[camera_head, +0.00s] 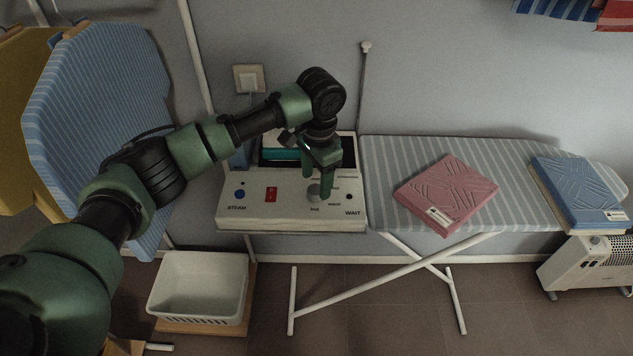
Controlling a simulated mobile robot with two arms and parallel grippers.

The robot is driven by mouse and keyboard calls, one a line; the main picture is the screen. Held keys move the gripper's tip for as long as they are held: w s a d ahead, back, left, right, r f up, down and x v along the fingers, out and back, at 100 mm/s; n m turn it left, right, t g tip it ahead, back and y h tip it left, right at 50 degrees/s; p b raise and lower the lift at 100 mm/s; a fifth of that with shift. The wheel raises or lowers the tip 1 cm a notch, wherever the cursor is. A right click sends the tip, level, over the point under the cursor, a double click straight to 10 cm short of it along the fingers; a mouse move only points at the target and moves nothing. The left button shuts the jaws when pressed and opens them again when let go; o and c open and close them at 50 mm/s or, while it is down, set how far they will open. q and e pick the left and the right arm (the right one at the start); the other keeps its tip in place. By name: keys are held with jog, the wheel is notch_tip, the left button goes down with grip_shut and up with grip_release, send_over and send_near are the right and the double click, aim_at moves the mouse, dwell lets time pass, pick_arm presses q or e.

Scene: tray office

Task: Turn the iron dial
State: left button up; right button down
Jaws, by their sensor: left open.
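The iron station (256,212) is an off-white box with a sloped front panel. Its grey round dial (314,191) sits right of the panel's middle, with small labels around it. My left gripper (318,186) points down at the dial from above and is open. One finger shows just right of the dial and partly covers the labels. I cannot tell whether the fingers touch the dial. A blue button marked STEAM (240,194), a red switch (271,194) and a dark spot above WAIT (349,197) are on the same panel. My right gripper is out of view.
An ironing board (385,160) at right carries a folded pink cloth (446,192) and a folded blue cloth (580,190). A white basket (200,287) stands low in front. A heater (590,268) is at far right. A folded striped board (95,100) leans behind my left arm.

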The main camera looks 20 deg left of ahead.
aim_at(315, 193)
pick_arm(q)
jog(key=shift+w+f, duration=0.2)
jog(key=shift+f, duration=1.1)
grip_shut()
jog(key=shift+r+m+p, duration=0.1)
jog(key=shift+m+p, duration=0.4)
jog(key=shift+p, duration=0.4)
jog(key=m+p, duration=0.4)
jog(key=shift+s, duration=0.1)
jog(key=m+p, duration=0.1)
jog(key=m, duration=0.2)
jog(key=shift+m+p, duration=0.3)
jog(key=shift+p, duration=0.1)
jog(key=shift+m+h+p, duration=0.3)
jog(key=shift+m+p, duration=0.2)
jog(key=shift+m, duration=1)
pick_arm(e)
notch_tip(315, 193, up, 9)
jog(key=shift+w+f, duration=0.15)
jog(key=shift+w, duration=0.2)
